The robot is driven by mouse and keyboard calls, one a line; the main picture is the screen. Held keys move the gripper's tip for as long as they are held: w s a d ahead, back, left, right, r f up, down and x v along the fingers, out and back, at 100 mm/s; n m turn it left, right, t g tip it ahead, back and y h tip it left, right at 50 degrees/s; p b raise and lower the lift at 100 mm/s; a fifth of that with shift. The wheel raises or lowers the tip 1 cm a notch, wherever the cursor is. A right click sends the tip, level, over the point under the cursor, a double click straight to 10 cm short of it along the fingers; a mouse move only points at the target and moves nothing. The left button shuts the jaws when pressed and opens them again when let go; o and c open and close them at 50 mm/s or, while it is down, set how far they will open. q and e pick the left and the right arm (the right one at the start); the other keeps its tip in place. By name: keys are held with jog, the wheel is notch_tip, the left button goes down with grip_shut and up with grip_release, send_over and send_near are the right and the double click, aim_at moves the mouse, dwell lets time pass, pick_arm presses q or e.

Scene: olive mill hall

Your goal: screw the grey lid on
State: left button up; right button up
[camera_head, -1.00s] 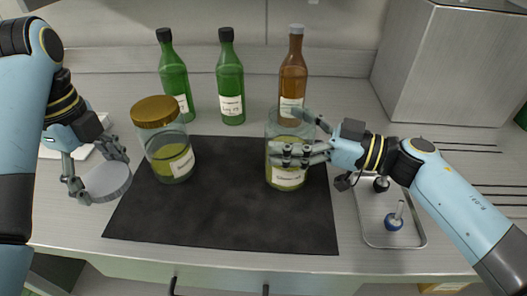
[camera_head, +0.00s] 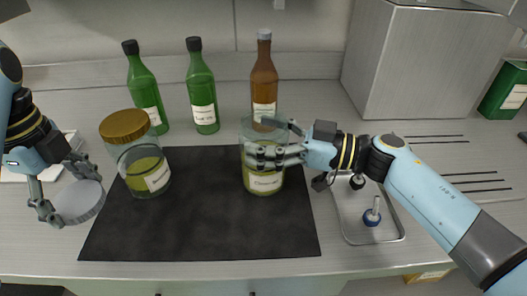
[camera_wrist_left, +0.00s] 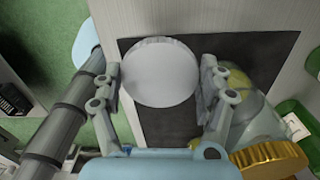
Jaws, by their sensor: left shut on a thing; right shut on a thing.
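The grey lid (camera_head: 82,203) is a flat round disc, held between the fingers of my left gripper (camera_head: 70,190), left of the dark mat. In the left wrist view the lid (camera_wrist_left: 160,72) sits between both fingertips, its flat face towards the camera. An open glass jar (camera_head: 262,182) with yellow-green contents and a white label stands upright on the mat's right part. My right gripper (camera_head: 268,150) is shut around this jar from the right; its fingers hide part of the glass. The lid is well apart from the jar.
A similar jar with a gold lid (camera_head: 125,126) stands on the dark mat (camera_head: 200,225), between the grey lid and the open jar. Two green bottles (camera_head: 202,90) and a brown bottle (camera_head: 264,80) stand behind. A metal tray (camera_head: 375,240) lies at right. The mat's front is clear.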

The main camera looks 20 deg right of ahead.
jog(key=shift+r, duration=0.25)
jog(key=shift+r, duration=1.1)
jog(key=shift+r+p, duration=0.4)
jog(key=shift+r, duration=0.5)
jog(key=s+d+r, duration=0.6)
jog(key=s+d, duration=0.1)
jog(key=d, duration=0.1)
jog(key=shift+s+d+r, duration=0.25)
jog(key=shift+s, duration=0.1)
jog(key=shift+s, duration=0.1)
